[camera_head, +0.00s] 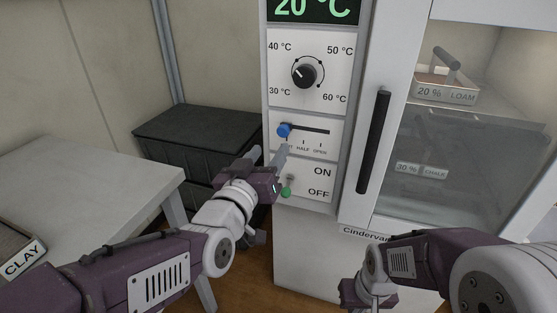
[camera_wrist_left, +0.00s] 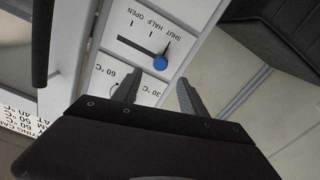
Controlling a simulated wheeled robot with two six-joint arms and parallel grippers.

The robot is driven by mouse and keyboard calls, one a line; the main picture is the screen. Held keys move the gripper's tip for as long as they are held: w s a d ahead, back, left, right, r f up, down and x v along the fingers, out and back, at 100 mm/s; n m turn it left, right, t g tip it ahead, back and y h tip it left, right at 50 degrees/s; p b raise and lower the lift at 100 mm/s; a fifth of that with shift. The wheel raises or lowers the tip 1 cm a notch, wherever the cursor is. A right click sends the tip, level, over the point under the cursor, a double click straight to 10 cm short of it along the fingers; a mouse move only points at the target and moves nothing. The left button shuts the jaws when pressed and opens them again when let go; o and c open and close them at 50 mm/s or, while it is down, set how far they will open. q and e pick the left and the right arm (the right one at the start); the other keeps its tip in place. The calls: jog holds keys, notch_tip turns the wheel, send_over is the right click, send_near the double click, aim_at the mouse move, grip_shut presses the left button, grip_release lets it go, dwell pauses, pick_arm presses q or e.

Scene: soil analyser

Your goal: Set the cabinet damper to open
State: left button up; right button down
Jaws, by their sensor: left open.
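The damper slider is a blue knob (camera_head: 284,130) on a dark horizontal slot on the cabinet's white control panel (camera_head: 340,118). The knob sits at the slot's left end, by the shut label. The half and open labels lie to its right. In the left wrist view the panel appears upside down, with the blue knob (camera_wrist_left: 160,62) just beyond the fingertips. My left gripper (camera_head: 268,160) is open and empty, below and slightly left of the knob, apart from it. It also shows in the left wrist view (camera_wrist_left: 158,85). My right gripper (camera_head: 366,293) is low at front right; its jaws are unclear.
Above is a temperature dial (camera_head: 304,75); below is a green-tipped on/off switch (camera_head: 287,188) close to my left gripper. The cabinet door has a black handle (camera_head: 373,142). A grey table (camera_head: 75,180) and dark crate (camera_head: 195,130) stand left.

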aim_at(282, 133)
pick_arm(q)
jog(key=b+x, duration=0.1)
jog(key=x, duration=0.7)
jog(key=shift+w+f+b, duration=0.1)
jog(key=shift+f+b, duration=0.05)
jog(key=shift+b, duration=0.25)
jog(key=shift+w+d, duration=0.1)
jog(key=shift+w, duration=0.4)
grip_shut()
dwell(0.5)
